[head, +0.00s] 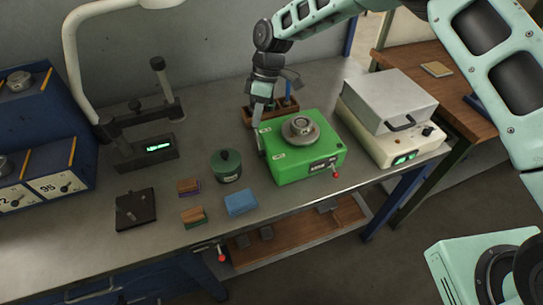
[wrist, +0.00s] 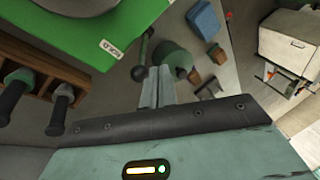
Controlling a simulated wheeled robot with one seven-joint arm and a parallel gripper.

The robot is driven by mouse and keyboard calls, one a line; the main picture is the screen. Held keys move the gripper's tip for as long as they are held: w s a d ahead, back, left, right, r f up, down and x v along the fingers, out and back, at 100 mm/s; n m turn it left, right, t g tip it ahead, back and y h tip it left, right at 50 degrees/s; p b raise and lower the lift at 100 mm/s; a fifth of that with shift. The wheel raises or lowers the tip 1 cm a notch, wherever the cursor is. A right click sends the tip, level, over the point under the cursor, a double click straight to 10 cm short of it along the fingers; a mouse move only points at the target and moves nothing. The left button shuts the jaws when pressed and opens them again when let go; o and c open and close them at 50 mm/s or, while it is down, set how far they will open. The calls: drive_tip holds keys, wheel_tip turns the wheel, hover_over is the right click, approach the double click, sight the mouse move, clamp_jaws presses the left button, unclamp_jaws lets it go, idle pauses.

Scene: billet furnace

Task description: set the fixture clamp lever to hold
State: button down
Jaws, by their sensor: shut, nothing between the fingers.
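The green fixture box (head: 318,162) stands on the bench with a round grey metal piece (head: 300,129) on top. In the wrist view, a dark lever with a round black knob (wrist: 138,73) stands at the side of the green box (wrist: 135,30). A white label (wrist: 110,48) on the box near it appears upside down and seems to read HOLD. My gripper (head: 259,122) is at the left side of the box, pointing down. Its fingers (wrist: 157,88) are shut and empty, close beside the knob; I cannot tell whether they touch it. In the head view the lever is mostly hidden.
A wooden tray (head: 258,117) with dark-handled tools is behind the box. A grey-lidded furnace (head: 390,105) stands to the right. A green canister (head: 227,166), a blue block (head: 240,203) and small brown-topped blocks (head: 189,187) lie to the left.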

drive_tip(key=shift+w+a+f+b, duration=0.15)
drive_tip(key=shift+w+f+b, duration=0.15)
drive_tip(key=shift+w+b, duration=0.15)
drive_tip(key=shift+w, duration=0.25)
drive_tip(key=shift+w+a+r, duration=0.1)
drive_tip(key=shift+w, duration=0.15)
drive_tip(key=shift+s+a+r, duration=0.1)
drive_tip(key=shift+s+r, duration=0.1)
drive_tip(key=shift+r, duration=0.2)
drive_tip(key=s+b+v, duration=0.1)
drive_tip(key=b+v, duration=0.1)
drive_tip(key=v, duration=0.9)
drive_tip(key=shift+a+r+b, duration=0.25)
drive_tip(key=shift+r+b, duration=0.05)
drive_tip(key=shift+b, duration=0.1)
drive_tip(key=shift+s, duration=0.1)
